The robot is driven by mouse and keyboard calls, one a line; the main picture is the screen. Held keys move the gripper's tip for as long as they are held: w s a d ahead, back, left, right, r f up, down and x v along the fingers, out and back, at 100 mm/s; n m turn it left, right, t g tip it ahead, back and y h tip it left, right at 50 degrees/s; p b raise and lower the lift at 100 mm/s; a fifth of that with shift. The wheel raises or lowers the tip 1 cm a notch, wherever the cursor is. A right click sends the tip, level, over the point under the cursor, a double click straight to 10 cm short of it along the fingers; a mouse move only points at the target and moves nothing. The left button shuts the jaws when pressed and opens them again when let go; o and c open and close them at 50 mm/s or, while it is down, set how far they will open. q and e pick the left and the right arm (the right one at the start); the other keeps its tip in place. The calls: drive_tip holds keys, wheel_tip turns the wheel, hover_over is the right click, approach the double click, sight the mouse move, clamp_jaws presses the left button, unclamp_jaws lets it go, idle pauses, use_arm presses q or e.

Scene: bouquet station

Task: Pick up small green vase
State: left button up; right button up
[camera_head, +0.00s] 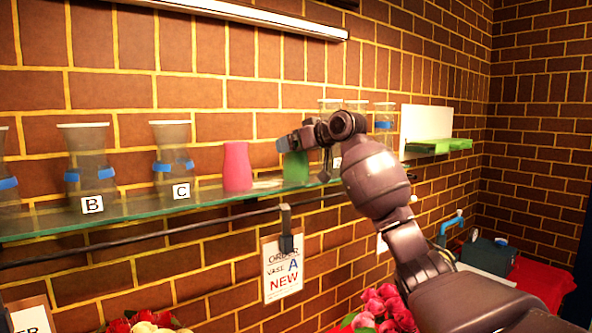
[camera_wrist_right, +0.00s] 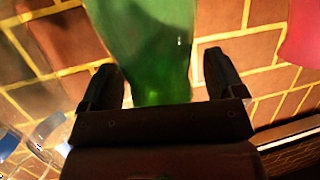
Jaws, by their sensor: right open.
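The small green vase (camera_head: 296,168) stands on the glass shelf (camera_head: 140,207), to the right of a pink vase (camera_head: 237,167). My right gripper (camera_head: 300,142) is at the top of the green vase and hides its upper part in the head view. In the right wrist view the green vase (camera_wrist_right: 155,50) lies between the two open fingers of my right gripper (camera_wrist_right: 165,88), with a visible gap on at least the right side. I cannot tell whether a finger touches it. My left gripper is not in view.
Clear vases with blue bands, one by label B (camera_head: 92,204) and one by label C (camera_head: 181,191), stand on the shelf's left part. More clear vases (camera_head: 384,115) stand behind my right arm. An order card (camera_head: 283,268) hangs below the shelf. Red flowers (camera_head: 383,308) are at the bottom.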

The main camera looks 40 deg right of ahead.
clamp_jaws()
idle(0.4)
drive_tip(key=shift+r, duration=0.1)
wheel_tip(320, 180, up, 20)
drive_tip(key=shift+s, duration=0.15)
idle(0.5)
